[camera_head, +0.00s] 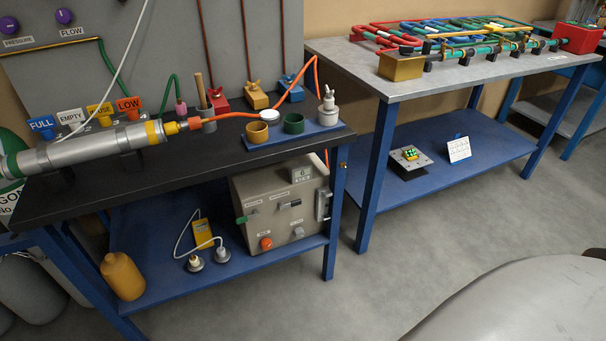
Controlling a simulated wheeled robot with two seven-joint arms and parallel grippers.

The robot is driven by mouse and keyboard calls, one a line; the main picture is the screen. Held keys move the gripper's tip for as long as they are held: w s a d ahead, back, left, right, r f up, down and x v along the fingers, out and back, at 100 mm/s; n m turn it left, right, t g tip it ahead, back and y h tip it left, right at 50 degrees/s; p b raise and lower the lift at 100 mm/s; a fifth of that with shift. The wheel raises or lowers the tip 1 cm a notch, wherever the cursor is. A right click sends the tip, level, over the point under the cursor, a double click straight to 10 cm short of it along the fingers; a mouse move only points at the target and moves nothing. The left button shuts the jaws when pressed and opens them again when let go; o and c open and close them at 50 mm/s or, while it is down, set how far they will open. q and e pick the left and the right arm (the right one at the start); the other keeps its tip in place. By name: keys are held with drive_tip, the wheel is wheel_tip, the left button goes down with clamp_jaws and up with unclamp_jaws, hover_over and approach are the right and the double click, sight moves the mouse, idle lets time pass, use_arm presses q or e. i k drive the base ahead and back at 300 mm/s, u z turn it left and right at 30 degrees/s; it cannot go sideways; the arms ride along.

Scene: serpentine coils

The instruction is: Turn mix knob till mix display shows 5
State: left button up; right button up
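A beige-grey control box (282,212) stands on the blue lower shelf of the near bench. A small display (302,174) sits on its top edge; its digit looks like 0 or 6, too small to read surely. An orange-red knob (265,243) is at the lower left of the front, and a grey knob (298,232) is to its right. A green lever (245,218) is at the left side. The labels are too small to read, so I cannot tell which knob is the mix knob. Neither gripper is in view.
The black bench top (200,152) overhangs the box, with a blue leg (335,215) at its right. A yellow meter (202,233) with leads and an orange bottle (123,276) share the shelf. A second bench (440,80) stands right. The floor (330,300) in front is clear.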

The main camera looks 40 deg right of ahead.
sight(266, 244)
drive_tip(key=z, duration=0.55)
drive_tip(key=i, duration=1.05)
drive_tip(key=u, duration=0.05)
